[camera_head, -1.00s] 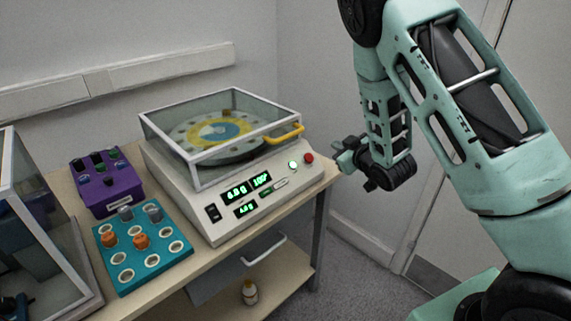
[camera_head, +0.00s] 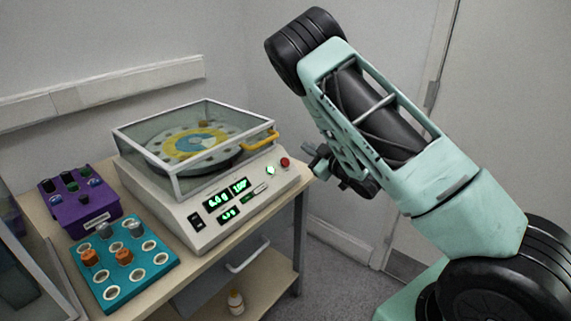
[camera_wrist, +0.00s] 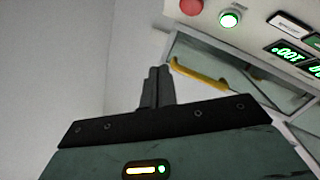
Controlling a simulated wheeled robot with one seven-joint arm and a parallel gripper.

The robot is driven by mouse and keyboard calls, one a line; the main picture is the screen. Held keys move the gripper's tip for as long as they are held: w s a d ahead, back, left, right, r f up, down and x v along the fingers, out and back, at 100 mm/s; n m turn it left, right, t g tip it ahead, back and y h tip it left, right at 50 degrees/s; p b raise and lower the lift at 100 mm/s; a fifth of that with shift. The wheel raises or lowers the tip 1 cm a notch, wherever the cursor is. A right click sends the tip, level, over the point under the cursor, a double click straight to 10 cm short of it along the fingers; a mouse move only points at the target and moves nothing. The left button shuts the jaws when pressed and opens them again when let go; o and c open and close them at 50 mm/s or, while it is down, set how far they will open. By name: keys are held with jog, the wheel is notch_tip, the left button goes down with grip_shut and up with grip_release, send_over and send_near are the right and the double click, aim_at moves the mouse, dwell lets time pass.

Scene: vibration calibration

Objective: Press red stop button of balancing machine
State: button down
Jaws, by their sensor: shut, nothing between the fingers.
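The balancing machine (camera_head: 179,213) stands on the table with its clear lid down over a yellow and grey disc. Its red stop button (camera_head: 285,162) is at the right end of the front panel, beside a lit green button (camera_head: 270,170). In the wrist view the red button (camera_wrist: 191,7) is at the top edge, left of the green button (camera_wrist: 229,18). My gripper (camera_head: 309,150) is just right of the machine's right end, apart from the red button. In the wrist view its fingers (camera_wrist: 158,73) are together and empty. My arm partly hides the gripper in the head view.
The yellow lid handle (camera_head: 261,140) juts out close to the buttons. A purple block (camera_head: 83,217) and a teal rack (camera_head: 118,291) with orange and grey caps lie left of the machine. A bottle (camera_head: 236,302) stands on the lower shelf. The floor right of the table is clear.

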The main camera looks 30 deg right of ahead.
jog(key=w+a+f+b, duration=0.1)
jog(key=w+f+b, duration=0.3)
jog(key=w+f, duration=0.1)
jog(key=shift+a+f, duration=0.35)
jog(key=shift+f, duration=0.15)
dwell(1.8)
jog(key=shift+w+a+f+b, duration=0.15)
jog(key=shift+w+b, duration=0.05)
jog(key=shift+b, duration=0.1)
jog(key=shift+w+f, duration=0.25)
jog(key=shift+f, duration=0.05)
dwell(0.7)
jog(key=shift+r, duration=0.1)
jog(key=shift+s+r, duration=0.5)
jog(key=shift+s, duration=0.05)
dwell(0.3)
jog(key=s+r+p, duration=0.1)
jog(key=r, duration=0.1)
jog(key=s+d+r+p, duration=0.1)
jog(key=s, duration=0.1)
jog(key=shift+d+r+p, duration=0.2)
jog(key=shift+r+p, duration=0.1)
jog(key=shift+r, duration=0.05)
